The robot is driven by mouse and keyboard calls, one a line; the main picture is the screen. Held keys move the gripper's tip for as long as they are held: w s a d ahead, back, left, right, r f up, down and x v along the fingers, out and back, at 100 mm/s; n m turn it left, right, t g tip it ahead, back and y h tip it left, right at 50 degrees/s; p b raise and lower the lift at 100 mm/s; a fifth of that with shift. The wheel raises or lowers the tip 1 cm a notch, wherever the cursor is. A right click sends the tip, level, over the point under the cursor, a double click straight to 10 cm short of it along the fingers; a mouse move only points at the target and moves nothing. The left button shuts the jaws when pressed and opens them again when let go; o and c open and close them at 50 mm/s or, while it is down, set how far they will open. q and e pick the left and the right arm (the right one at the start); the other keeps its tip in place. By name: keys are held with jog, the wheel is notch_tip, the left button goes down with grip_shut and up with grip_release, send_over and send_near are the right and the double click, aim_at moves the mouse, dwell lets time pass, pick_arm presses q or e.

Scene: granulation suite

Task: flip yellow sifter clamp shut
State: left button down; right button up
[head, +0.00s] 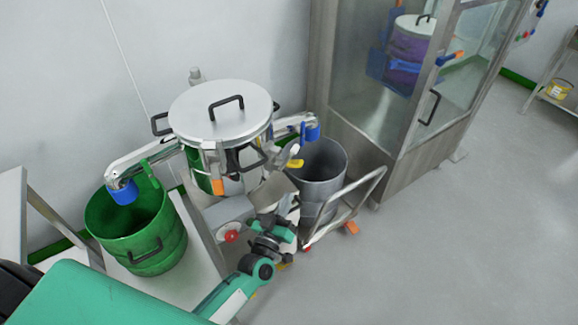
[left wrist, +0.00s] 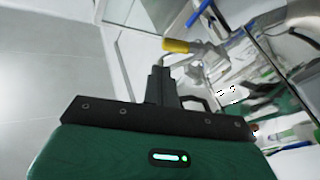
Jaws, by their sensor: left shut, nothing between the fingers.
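The yellow sifter clamp (head: 295,163) shows as a small yellow grip at the right side of the sifter (head: 215,128), below its lid. In the left wrist view the yellow grip (left wrist: 177,46) sticks out sideways on a pale metal clamp, just beyond my fingertips. My left gripper (left wrist: 160,75) is shut and empty, its dark fingers pointing toward the clamp with no clear contact. In the head view my left gripper (head: 285,218) is below the clamp, in front of the sifter; its fingertips are hard to make out. My right gripper is not in view.
A green drum (head: 160,262) stands at left and a grey metal bin (head: 325,175) at right, beside a cart frame (head: 350,210). Blue-ended arms (head: 130,170) flank the sifter. A glass-doored steel cabinet (head: 365,75) stands behind. The right floor is clear.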

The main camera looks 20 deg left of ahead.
aim_at(289, 167)
pick_arm(q)
jog(key=w+r+y, duration=0.1)
jog(key=w, duration=0.2)
jog(key=w+a+r+n+p, duration=0.1)
jog(key=w, duration=0.2)
jog(key=w+a+r+t+y, duration=0.1)
jog(key=w, duration=0.3)
jog(key=shift+a+n+y, duration=0.15)
jog(key=shift+n+y, duration=0.15)
jog(key=shift+n, duration=0.1)
jog(key=shift+w, duration=0.1)
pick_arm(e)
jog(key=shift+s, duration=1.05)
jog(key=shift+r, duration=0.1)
